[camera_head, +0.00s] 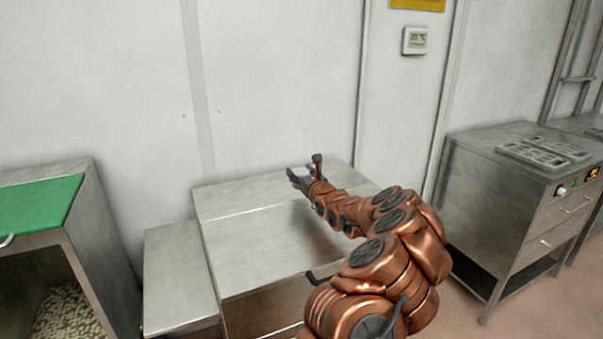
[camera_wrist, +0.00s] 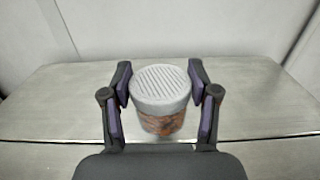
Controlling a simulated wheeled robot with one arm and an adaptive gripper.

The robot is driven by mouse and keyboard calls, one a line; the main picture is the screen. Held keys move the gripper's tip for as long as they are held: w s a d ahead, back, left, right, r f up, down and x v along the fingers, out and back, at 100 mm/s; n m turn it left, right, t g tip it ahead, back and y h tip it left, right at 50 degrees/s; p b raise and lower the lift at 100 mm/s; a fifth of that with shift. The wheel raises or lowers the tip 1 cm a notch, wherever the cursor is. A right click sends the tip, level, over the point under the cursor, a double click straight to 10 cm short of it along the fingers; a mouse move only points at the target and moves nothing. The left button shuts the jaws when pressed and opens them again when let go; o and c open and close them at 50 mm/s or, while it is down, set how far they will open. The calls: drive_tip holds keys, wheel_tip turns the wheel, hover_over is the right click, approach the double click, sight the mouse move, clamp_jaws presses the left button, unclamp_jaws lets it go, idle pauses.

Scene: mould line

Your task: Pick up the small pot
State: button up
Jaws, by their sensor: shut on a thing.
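The small pot (camera_wrist: 161,122) is in the middle of the wrist view. It has a pale grey ribbed lid and a mottled brown and grey body, and it looks upright. My gripper (camera_wrist: 161,92) has one dark finger on each side of the pot and is shut on it. In the head view my gripper (camera_head: 300,174) is over the back part of the metal table (camera_head: 250,240), and the pot is hard to make out there. I cannot tell whether the pot's base touches the table.
The metal tabletop around my gripper is clear, with a wall (camera_head: 280,80) close behind. A lower metal bench (camera_head: 178,275) and a green-topped cabinet (camera_head: 35,212) stand at left. A metal cabinet (camera_head: 510,210) with a mould tray (camera_head: 543,154) stands at right.

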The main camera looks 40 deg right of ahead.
drive_tip(key=s+a+r+b, duration=0.1)
drive_tip(key=s+a+b, duration=0.1)
drive_tip(key=s+a, duration=0.5)
idle(0.4)
drive_tip(key=w+a+n+y+p, duration=0.1)
drive_tip(key=w+a+n+y, duration=0.1)
drive_tip(key=a, duration=1.1)
drive_tip(key=w+a+r+n+y+p, duration=0.1)
drive_tip(key=a+y, duration=0.4)
drive_tip(key=a, duration=0.9)
drive_tip(key=w+a+r+n+y+p, duration=0.1)
drive_tip(key=w+a+n+y, duration=0.3)
drive_tip(key=a, duration=0.9)
drive_tip(key=shift+a+r+p, duration=0.2)
drive_tip(key=shift+a+p, duration=0.15)
drive_tip(key=shift+p, duration=0.25)
drive_tip(key=shift+w+d, duration=0.1)
